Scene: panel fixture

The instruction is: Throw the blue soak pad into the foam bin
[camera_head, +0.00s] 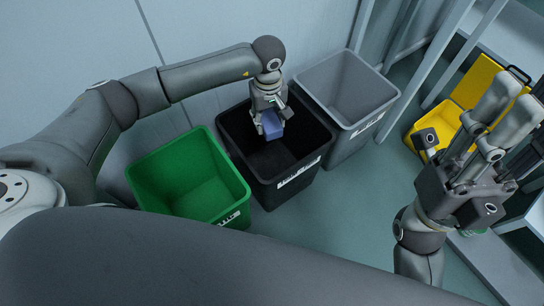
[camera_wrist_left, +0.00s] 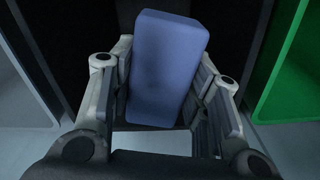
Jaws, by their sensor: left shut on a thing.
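The blue soak pad (camera_head: 272,125) is a blue block held between the fingers of my left gripper (camera_head: 271,122). In the left wrist view, the pad (camera_wrist_left: 167,68) sits lengthwise between the two fingers of the shut gripper (camera_wrist_left: 160,110). The gripper and pad are over the mouth of the black bin (camera_head: 290,166), whose dark inside lies behind the pad. A green bin (camera_head: 190,180) stands to its left and a grey bin (camera_head: 347,92) to its right. The bin labels are too small to read. My right gripper (camera_head: 500,100) is at the right, apart from the bins.
A yellow container (camera_head: 470,90) stands at the upper right beside pale frame posts. The wall is close behind the bins. Bare floor (camera_head: 345,205) lies between the bins and my right arm. The green bin (camera_wrist_left: 292,70) also shows at the right of the wrist view.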

